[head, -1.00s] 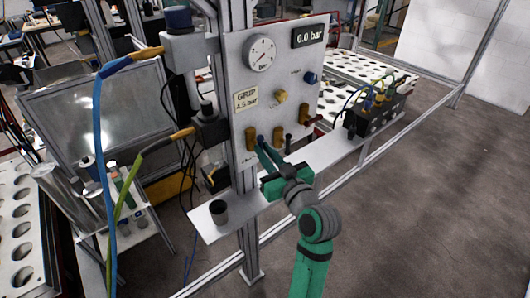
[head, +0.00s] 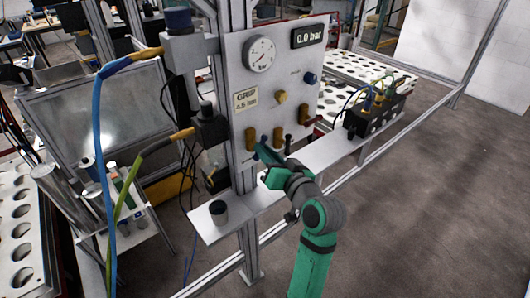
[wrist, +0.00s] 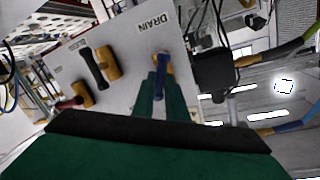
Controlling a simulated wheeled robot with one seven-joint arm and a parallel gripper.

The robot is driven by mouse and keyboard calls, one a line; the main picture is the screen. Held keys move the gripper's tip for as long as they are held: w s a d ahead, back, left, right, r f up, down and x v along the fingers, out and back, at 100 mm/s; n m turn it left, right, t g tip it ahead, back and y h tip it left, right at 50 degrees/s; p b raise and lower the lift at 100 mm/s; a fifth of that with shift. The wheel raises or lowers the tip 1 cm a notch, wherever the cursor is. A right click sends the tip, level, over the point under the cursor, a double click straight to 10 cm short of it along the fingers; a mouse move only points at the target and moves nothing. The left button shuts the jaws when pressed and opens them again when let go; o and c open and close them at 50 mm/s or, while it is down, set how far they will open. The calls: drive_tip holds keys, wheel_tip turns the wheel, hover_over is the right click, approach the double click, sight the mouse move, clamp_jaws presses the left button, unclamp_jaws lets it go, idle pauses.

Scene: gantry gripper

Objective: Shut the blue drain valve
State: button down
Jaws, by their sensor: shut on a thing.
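The drain valve, with a brass body (head: 251,139) and a blue lever (wrist: 160,84), is on the lower left of the grey panel in the head view. The DRAIN label (wrist: 153,21) shows beside it in the wrist view. My green gripper (head: 264,151) is at the valve, with its fingers (wrist: 158,88) shut on the blue lever, one on each side. In the head view my fingers hide most of the lever. In the wrist view it runs from the brass body back between my fingers.
The panel (head: 236,75) has a dial gauge (head: 261,54), a display (head: 309,37) reading 0.0 bar and a GRIP plate (head: 246,99). A black-levered brass valve (head: 278,138) is close by on the right. A shelf (head: 325,156) bears a dark cup (head: 218,211). Hoses hang left.

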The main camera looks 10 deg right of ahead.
drive_tip(key=m, duration=0.3)
drive_tip(key=m+g+y, duration=0.1)
drive_tip(key=m, duration=0.3)
drive_tip(key=m+g+y, duration=0.1)
drive_tip(key=m, duration=0.2)
drive_tip(key=shift+w+d, duration=0.1)
drive_tip(key=shift+d, duration=0.2)
drive_tip(key=shift+m, duration=0.4)
drive_tip(key=c, duration=1.8)
unclamp_jaws()
drive_tip(key=shift+o, duration=0.2)
drive_tip(key=v, duration=1)
drive_tip(key=shift+s+d+y, duration=0.25)
drive_tip(key=shift+s+y, duration=0.05)
